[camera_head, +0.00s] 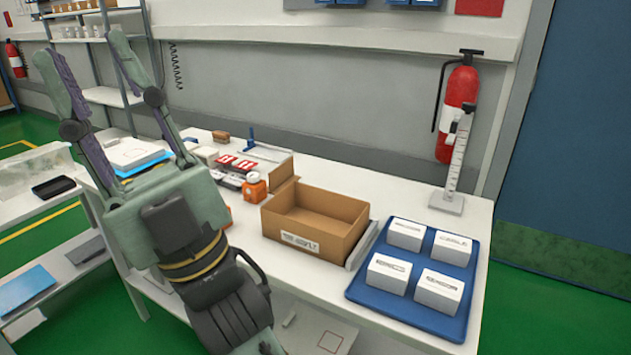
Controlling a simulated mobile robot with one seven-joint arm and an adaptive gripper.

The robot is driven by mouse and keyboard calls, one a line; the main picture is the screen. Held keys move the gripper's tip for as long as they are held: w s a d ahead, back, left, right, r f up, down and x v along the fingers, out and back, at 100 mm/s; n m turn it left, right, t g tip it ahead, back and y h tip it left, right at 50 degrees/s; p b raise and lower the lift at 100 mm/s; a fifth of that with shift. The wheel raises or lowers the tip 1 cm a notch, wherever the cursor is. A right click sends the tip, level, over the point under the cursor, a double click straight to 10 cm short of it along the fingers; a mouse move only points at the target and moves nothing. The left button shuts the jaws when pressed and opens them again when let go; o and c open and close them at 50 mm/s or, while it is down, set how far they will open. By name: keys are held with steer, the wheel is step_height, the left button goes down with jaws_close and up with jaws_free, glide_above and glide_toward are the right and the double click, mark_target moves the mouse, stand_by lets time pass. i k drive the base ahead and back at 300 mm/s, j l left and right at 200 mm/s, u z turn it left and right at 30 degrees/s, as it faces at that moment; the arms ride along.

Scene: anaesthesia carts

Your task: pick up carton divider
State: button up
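My gripper (84,60) is large in the left foreground, raised above the left part of the white table. Its two fingers are spread wide apart, with nothing between them. An open brown cardboard carton (339,240) with a white label stands on the table, right of my gripper and apart from it. Its inside looks empty. A small upright brown panel (281,173) shows at the carton's back left corner; I cannot tell whether it is a carton divider or a flap. A thin grey strip (363,246) lies along the carton's right side.
A blue tray (403,318) with several white boxes is right of the carton. Orange blocks (254,188) and red-and-white items (237,165) stand left of it. A height gauge (455,165) stands at the back right. A wall and fire extinguisher (458,110) are behind the table.

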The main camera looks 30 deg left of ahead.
mark_target(281, 176)
steer(key=i+l+z, duration=0.25)
steer(key=l, duration=0.15)
steer(key=l+z, duration=0.2)
steer(key=l, duration=0.15)
steer(key=i+l+z, duration=0.25)
steer(key=i+l, duration=0.9)
steer(key=i, duration=0.15)
steer(key=i+j+u, duration=0.15)
steer(key=i+u, duration=0.25)
steer(key=i, duration=0.2)
steer(key=i+u, duration=0.4)
steer(key=i, duration=0.2)
steer(key=i+u, duration=0.15)
steer(key=i, duration=0.35)
steer(key=i+l+u, duration=0.2)
steer(key=i, duration=0.25)
steer(key=i+l+u, duration=0.15)
steer(key=i, duration=0.35)
steer(key=i+j+u, duration=0.1)
steer(key=i+u, duration=0.55)
steer(key=u, duration=0.15)
steer(key=i+u, duration=0.3)
steer(key=u, duration=0.15)
steer(key=i+j+u, duration=0.1)
steer(key=i+u, duration=0.65)
steer(key=i+l+u, duration=0.1)
steer(key=i+u, duration=0.65)
